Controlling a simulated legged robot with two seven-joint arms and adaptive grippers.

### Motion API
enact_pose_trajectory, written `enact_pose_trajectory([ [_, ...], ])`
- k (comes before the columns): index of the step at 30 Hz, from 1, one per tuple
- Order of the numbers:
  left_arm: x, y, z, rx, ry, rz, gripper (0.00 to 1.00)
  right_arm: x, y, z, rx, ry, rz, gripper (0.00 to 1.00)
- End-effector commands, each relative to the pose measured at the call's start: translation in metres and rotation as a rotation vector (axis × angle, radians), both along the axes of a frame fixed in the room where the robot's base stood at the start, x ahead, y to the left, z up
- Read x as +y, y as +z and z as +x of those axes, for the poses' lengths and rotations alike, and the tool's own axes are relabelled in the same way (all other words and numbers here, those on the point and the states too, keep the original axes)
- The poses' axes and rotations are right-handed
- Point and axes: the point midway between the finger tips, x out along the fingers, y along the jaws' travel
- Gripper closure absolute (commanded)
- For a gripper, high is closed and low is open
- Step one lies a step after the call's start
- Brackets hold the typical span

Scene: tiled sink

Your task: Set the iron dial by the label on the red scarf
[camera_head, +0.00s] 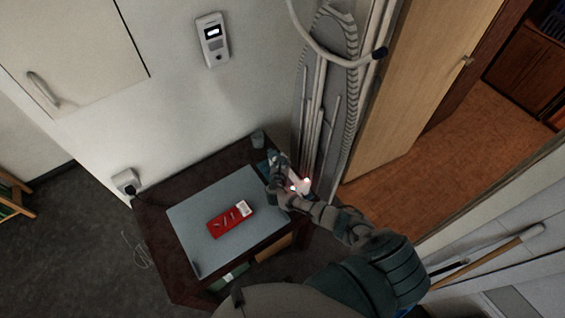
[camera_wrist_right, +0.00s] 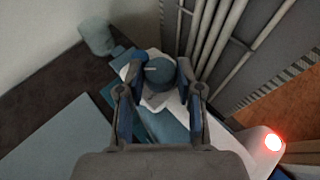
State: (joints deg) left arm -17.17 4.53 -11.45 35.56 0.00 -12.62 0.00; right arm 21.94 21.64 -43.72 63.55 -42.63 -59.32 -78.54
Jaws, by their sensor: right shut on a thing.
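The red scarf (camera_head: 228,220) lies folded on the grey mat, with a white label (camera_head: 244,208) at its right end; the label's marks are too small to read. The white and blue iron (camera_head: 305,187) stands at the table's right corner, with a red light glowing on it. In the right wrist view the iron (camera_wrist_right: 230,143) shows beneath my fingers. Its round blue dial (camera_wrist_right: 160,70) has a pale line pointing left. My right gripper (camera_wrist_right: 158,76) is shut on the dial, one finger on each side; in the head view the gripper (camera_head: 275,168) partly hides the iron. My left gripper is not in view.
The grey mat (camera_head: 190,221) covers much of the dark table (camera_head: 152,214). A grey cup (camera_head: 258,139) stands at the back corner, near the iron. An ironing board (camera_head: 345,70) leans on the wall behind. A wall socket (camera_head: 125,182) is at left.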

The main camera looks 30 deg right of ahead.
Motion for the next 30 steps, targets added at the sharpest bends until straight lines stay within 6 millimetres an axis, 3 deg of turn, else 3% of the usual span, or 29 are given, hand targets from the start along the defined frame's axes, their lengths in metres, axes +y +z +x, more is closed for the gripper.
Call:
enact_pose_trajectory([
  [20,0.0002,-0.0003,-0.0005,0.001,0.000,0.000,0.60,0.0003,0.0018,0.0014,-0.004,-0.060,-0.002,0.99],
  [21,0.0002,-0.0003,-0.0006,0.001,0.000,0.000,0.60,0.0003,0.0018,0.0014,-0.004,-0.060,-0.002,0.57],
  [23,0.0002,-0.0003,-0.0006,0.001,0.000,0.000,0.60,0.0003,0.0017,0.0014,-0.004,-0.060,-0.002,0.42],
  [30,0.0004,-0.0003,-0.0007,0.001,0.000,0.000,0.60,0.0004,0.0007,0.0012,-0.002,-0.060,-0.001,0.39],
])
